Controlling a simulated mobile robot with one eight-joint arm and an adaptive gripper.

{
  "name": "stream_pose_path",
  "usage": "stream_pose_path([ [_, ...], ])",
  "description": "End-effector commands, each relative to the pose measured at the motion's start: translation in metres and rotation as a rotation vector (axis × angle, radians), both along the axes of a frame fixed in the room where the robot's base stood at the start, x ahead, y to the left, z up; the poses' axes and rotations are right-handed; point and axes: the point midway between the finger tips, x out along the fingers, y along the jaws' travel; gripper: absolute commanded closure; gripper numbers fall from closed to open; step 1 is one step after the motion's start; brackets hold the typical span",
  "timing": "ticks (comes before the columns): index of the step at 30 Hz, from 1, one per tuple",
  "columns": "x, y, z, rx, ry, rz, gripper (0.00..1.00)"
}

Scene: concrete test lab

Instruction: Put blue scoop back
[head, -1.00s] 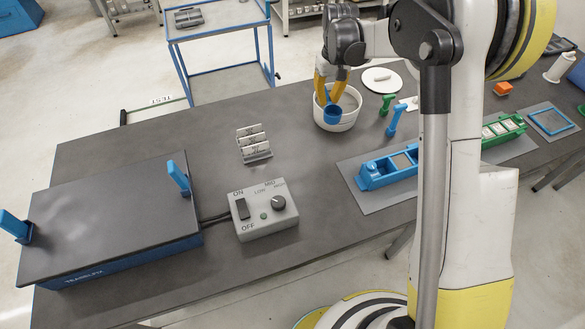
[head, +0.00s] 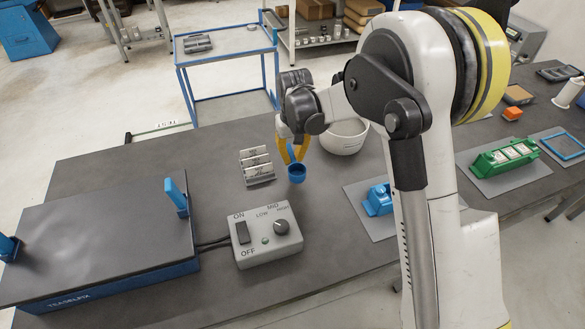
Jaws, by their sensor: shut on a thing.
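The blue scoop (head: 296,174) is in my gripper (head: 293,153), whose yellow fingers are shut on it. It hangs above the dark table, just right of the small card rack and left of the white bowl. The blue block-like holder (head: 378,200) sits on a grey mat to the right, partly hidden by my arm. The white bowl (head: 343,140) stands behind and right of my gripper, partly covered by my arm.
The card rack (head: 257,167) stands close left of the scoop. A grey control box (head: 265,237) with switch and knob is in front. The blue-sided hot plate (head: 105,240) fills the left. A green holder (head: 503,155) stands at the right. Bare table lies between control box and mat.

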Motion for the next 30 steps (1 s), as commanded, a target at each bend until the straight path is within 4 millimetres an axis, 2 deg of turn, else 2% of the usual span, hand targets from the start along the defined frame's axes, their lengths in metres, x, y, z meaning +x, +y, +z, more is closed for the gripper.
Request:
stream_pose_path([
  [9, 0.0, 0.0, -0.04, 0.0, 0.0, -0.001, 1.0],
  [20, 0.0, 0.0, -0.044, 0.0, 0.0, -0.001, 1.0],
  [21, 0.0, 0.0, -0.044, 0.0, 0.0, -0.001, 0.83],
  [23, 0.0, 0.0, -0.043, 0.0, 0.0, -0.001, 0.68],
  [30, 0.0, 0.0, -0.043, 0.0, 0.0, -0.001, 0.68],
])
